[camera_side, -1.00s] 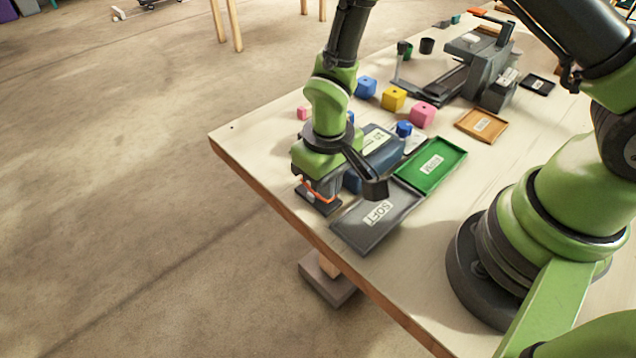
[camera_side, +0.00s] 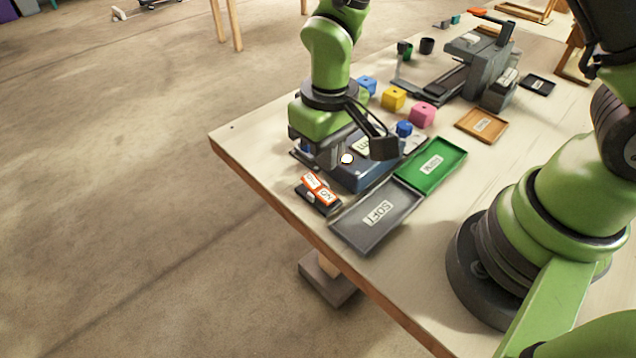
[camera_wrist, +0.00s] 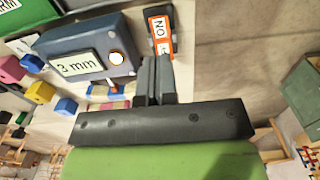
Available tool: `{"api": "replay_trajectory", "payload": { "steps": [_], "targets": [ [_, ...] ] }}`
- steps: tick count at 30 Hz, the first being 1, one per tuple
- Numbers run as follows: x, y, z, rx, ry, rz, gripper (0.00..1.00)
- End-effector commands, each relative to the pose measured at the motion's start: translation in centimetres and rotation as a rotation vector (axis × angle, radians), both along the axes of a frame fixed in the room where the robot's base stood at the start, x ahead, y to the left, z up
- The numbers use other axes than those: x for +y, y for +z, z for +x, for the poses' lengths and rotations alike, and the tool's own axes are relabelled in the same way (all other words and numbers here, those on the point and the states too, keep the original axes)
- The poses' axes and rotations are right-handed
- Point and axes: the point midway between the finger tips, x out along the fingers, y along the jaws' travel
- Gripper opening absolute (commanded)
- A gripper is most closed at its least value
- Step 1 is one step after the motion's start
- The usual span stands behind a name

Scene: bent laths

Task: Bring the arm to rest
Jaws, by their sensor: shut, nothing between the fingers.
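My gripper (camera_side: 319,160) is shut and empty, pointing down beside the blue box, above the table's near-left part. In the wrist view its fingers (camera_wrist: 157,64) are together, with nothing between them. The orange switch (camera_side: 319,188) on a dark base lies in front of the fingers, clear of them. It also shows in the wrist view (camera_wrist: 160,32), with "ON" on one half. The blue box (camera_wrist: 88,47) has a display reading "3 mm" and a bright white lamp (camera_wrist: 115,58). In the side view my gripper hides part of the box (camera_side: 372,178).
A grey tray marked SOFT (camera_side: 348,236) and a green tray (camera_side: 452,165) lie right of the switch. Blue (camera_side: 367,84), yellow (camera_side: 393,98) and pink (camera_side: 422,114) cubes stand behind. An orange tray (camera_side: 470,134) and a grey machine (camera_side: 485,65) are farther right. The table's left corner is bare.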

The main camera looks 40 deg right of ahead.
Motion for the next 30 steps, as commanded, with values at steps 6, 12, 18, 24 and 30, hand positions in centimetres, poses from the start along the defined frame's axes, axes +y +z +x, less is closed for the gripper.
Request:
{"api": "replay_trajectory", "payload": {
  "steps": [6, 12, 18, 24, 30],
  "targets": [
    [0.0, 0.5, 0.0, 0.000, 0.000, 0.000, 0.00],
    [0.0, 0.6, 0.0, -0.002, -0.002, 0.001, 0.00],
    [-1.0, 4.6, 0.1, -0.069, -0.051, 0.036, 0.00],
    [-3.4, 12.3, -1.8, -0.209, -0.152, 0.109, 0.00],
    [-5.5, 18.0, -5.8, -0.357, -0.243, 0.184, 0.00]
  ]
}}
